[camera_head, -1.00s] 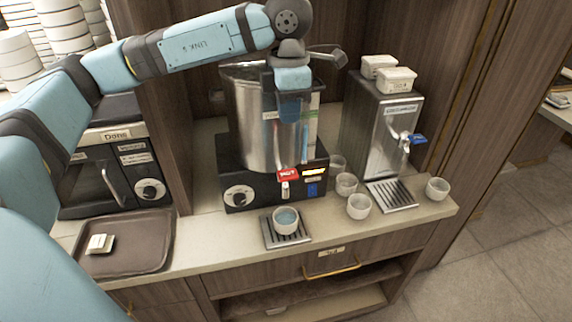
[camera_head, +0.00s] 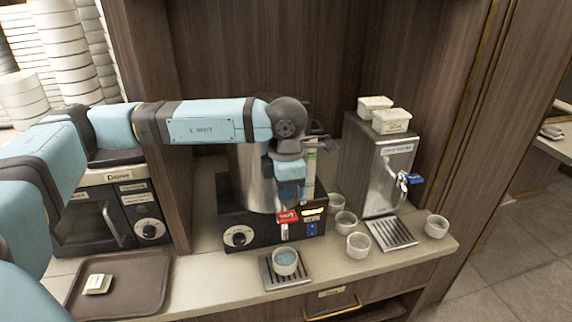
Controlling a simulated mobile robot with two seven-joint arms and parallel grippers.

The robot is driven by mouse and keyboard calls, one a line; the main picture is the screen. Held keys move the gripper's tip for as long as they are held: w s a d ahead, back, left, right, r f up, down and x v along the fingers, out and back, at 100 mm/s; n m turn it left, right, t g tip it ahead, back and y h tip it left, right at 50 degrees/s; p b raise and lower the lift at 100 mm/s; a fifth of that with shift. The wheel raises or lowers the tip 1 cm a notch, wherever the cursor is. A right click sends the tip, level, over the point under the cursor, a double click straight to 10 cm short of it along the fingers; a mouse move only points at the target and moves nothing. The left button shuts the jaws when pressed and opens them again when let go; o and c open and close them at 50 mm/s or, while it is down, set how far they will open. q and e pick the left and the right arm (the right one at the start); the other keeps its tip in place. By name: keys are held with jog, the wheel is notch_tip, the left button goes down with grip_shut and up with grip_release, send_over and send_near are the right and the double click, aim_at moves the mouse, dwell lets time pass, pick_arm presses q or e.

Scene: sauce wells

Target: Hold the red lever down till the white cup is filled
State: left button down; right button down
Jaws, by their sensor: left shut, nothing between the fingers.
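The red lever (camera_head: 287,216) sits on the spout at the front of a steel hot-water urn (camera_head: 248,178). My left gripper (camera_head: 290,204) is shut and empty. It points down just above the lever, its tips at or very near the lever's top; I cannot tell whether they touch. A white cup (camera_head: 285,270) stands upright under the spout on a slotted drip tray (camera_head: 266,272), with bluish water in it. My arm and gripper hide part of the urn. My right gripper is not in view.
Several empty cups (camera_head: 358,245) stand to the right on the counter. A second steel dispenser (camera_head: 373,165) with a blue lever (camera_head: 414,179) has its own drip tray (camera_head: 391,234). A brown tray (camera_head: 140,285) and a dark machine (camera_head: 105,210) are at left.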

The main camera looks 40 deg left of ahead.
aim_at(287, 218)
pick_arm(q)
notch_tip(287, 218, down, 4)
jog(key=shift+r+p, duration=0.1)
jog(key=shift+p, duration=0.4)
jog(key=shift+f, duration=0.55)
jog(key=b, duration=0.1)
jog(key=f+b, duration=0.1)
jog(key=b, duration=0.1)
jog(key=f+b, duration=0.1)
jog(key=shift+s+d+f+b, duration=0.15)
jog(key=shift+s+d+b, duration=0.2)
jog(key=shift+d, duration=0.05)
jog(key=shift+r, duration=0.4)
